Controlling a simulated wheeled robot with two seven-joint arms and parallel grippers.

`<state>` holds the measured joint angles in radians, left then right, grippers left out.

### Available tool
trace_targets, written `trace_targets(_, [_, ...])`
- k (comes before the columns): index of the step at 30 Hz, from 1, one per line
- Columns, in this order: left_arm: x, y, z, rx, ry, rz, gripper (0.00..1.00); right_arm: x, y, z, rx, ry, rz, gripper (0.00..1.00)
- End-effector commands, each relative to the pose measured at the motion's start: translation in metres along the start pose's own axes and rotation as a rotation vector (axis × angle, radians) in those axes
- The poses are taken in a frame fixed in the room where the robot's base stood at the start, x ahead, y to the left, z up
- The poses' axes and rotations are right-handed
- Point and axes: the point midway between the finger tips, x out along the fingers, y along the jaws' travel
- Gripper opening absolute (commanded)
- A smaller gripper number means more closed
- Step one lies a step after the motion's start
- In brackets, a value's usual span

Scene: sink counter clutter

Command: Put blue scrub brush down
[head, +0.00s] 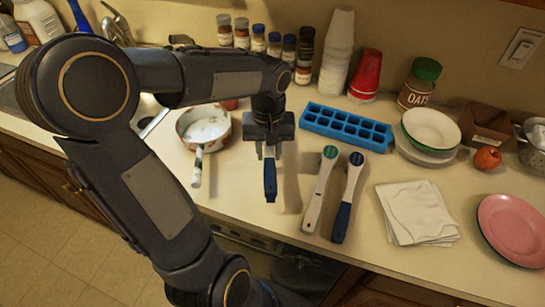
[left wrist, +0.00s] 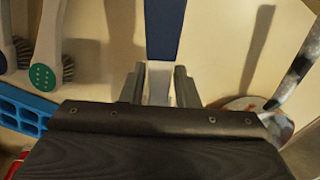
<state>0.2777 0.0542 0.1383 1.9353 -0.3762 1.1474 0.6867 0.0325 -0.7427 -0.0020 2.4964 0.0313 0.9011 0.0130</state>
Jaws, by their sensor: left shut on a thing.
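My left gripper (head: 268,148) is shut on the scrub brush with a blue handle (head: 270,181). The handle points toward the counter's front edge. In the left wrist view the fingers (left wrist: 159,88) close on the pale neck, and the blue handle (left wrist: 165,28) runs up out of the picture. The brush head is hidden behind the gripper. The brush's shadow lies apart to its right, so it looks held above the counter (head: 240,205). My right gripper is not in view.
A white brush with a green disc (head: 319,190) and a blue-handled brush (head: 347,198) lie to the right. A pan (head: 203,124) stands left, a blue ice tray (head: 346,126) behind, folded cloths (head: 417,212) and a pink plate (head: 513,229) farther right.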

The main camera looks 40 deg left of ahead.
Motion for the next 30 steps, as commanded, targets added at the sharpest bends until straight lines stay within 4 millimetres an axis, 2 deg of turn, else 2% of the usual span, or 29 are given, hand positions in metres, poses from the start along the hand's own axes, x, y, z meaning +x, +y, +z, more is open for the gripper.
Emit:
trace_targets(8, [0.022, 0.008, -0.017, -0.001, -0.003, -0.001, 0.10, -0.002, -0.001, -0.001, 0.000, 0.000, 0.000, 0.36])
trace_targets(13, [0.046, 0.007, -0.016, -0.001, -0.002, -0.001, 0.10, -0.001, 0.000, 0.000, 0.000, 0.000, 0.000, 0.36])
trace_targets(26, [0.055, 0.007, -0.017, 0.000, 0.001, 0.001, 0.10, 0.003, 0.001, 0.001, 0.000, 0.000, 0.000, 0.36])
trace_targets(27, [0.055, 0.007, -0.016, 0.000, 0.001, 0.001, 0.29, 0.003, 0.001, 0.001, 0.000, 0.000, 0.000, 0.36])
trace_targets(30, [0.054, 0.007, -0.016, 0.000, 0.001, 0.001, 0.42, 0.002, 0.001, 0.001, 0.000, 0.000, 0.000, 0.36])
